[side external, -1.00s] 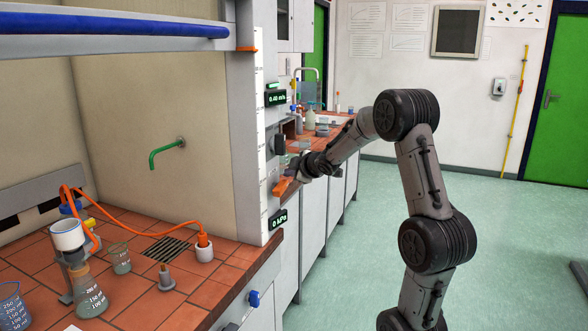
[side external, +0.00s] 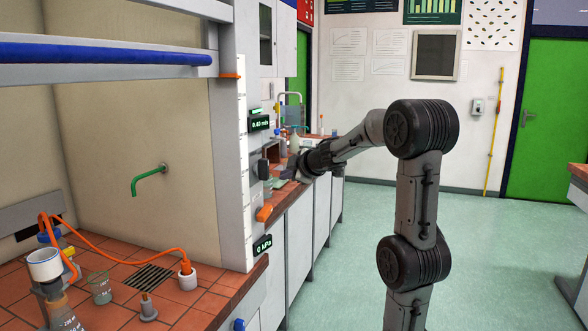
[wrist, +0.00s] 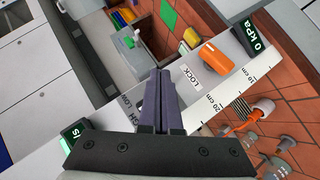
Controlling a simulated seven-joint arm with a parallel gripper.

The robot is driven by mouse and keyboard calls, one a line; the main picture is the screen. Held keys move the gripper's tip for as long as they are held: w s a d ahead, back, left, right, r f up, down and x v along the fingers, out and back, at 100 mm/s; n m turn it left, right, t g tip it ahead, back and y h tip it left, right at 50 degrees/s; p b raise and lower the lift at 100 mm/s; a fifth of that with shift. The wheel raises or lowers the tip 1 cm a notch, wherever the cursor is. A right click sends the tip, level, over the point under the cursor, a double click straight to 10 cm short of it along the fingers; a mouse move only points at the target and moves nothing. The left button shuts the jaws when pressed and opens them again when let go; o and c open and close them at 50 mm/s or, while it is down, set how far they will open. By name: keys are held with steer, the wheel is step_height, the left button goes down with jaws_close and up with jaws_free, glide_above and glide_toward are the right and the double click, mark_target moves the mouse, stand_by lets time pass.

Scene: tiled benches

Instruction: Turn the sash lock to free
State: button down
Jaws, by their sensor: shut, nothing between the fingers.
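The sash lock is an orange knob (side external: 264,212) on the front post of the fume hood, above the kPa display. In the wrist view the orange knob (wrist: 214,56) sits on a pale strip beside a "LOCK" label (wrist: 190,77); no "free" label is readable, and I cannot tell which mark the knob points to. My gripper (side external: 287,172) is up and to the right of the knob in the side view, apart from it. In the wrist view my gripper (wrist: 161,73) has its dark fingers together and empty, left of the knob.
A kPa display (side external: 262,245) and an upper m/s display (side external: 259,123) stick out from the post (side external: 244,200). A dark box (side external: 263,169) is on the post near my fingers. Glassware and an orange hose (side external: 120,249) are on the tiled bench at left. The floor at right is clear.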

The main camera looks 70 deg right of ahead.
steer(key=shift+s+a+r, duration=0.2)
steer(key=shift+s+r, duration=0.8)
steer(key=shift+s, duration=0.05)
steer(key=c, duration=1.5)
jaws_free()
steer(key=shift+s+r, duration=0.1)
steer(key=o, duration=0.5)
steer(key=shift+r, duration=0.3)
steer(key=o, duration=0.4)
steer(key=shift+r, duration=0.75)
steer(key=shift+c, duration=0.2)
steer(key=w+a+r+n+t+y, duration=0.1)
steer(key=w+a+r+n+t, duration=0.2)
steer(key=a, duration=0.4)
steer(key=w+a+r+n+t, duration=0.2)
steer(key=a+r+n+t, duration=0.15)
steer(key=a, duration=0.35)
steer(key=s+d+f+g+h, duration=0.3)
steer(key=s+f+h, duration=0.2)
steer(key=s+h, duration=0.2)
glide_toward(267, 216)
steer(key=shift+t, duration=0.25)
steer(key=x, duration=1)
steer(key=shift+s+d+f, duration=0.1)
steer(key=shift+d+f, duration=0.05)
